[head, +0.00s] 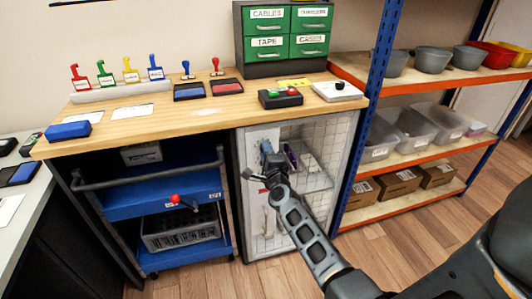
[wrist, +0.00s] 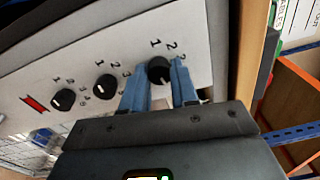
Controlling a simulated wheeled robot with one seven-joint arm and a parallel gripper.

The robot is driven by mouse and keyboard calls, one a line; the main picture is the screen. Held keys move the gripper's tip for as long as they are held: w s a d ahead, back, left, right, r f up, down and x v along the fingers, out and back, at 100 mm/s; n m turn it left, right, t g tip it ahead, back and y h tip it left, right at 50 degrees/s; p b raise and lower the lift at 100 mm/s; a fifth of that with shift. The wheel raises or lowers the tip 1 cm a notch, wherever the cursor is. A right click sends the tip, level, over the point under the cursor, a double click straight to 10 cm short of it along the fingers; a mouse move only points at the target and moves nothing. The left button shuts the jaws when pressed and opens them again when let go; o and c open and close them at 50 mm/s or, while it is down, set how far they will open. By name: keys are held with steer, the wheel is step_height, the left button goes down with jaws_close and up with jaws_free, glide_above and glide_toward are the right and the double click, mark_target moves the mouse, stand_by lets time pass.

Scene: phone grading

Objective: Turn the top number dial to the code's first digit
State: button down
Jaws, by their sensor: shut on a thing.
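The top number dial (wrist: 159,70) is a round black knob on a pale panel (wrist: 200,25), nearest the wooden bench edge in the wrist view. My gripper (wrist: 160,75) has its two blue fingers on either side of this dial and is shut on it. Digits 1, 2 and 3 are printed around the dials; part of the top dial's scale and its pointer are hidden or unclear. Two more black dials, the middle one (wrist: 105,86) and the far one (wrist: 64,99), sit in line to the left. In the head view my gripper (head: 268,165) is at the cabinet front.
The mesh-front cabinet (head: 325,140) stands under the wooden bench (head: 220,108). A blue trolley (head: 180,187) is left of it and an orange-and-blue shelf rack (head: 400,160) right.

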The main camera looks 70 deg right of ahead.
steer(key=c, duration=0.9)
jaws_free()
steer(key=shift+o, duration=0.2)
steer(key=p+v, duration=0.1)
steer(key=v, duration=0.6)
steer(key=shift+s+a+p, duration=0.25)
steer(key=shift+a+p, duration=0.05)
steer(key=shift+a, duration=0.05)
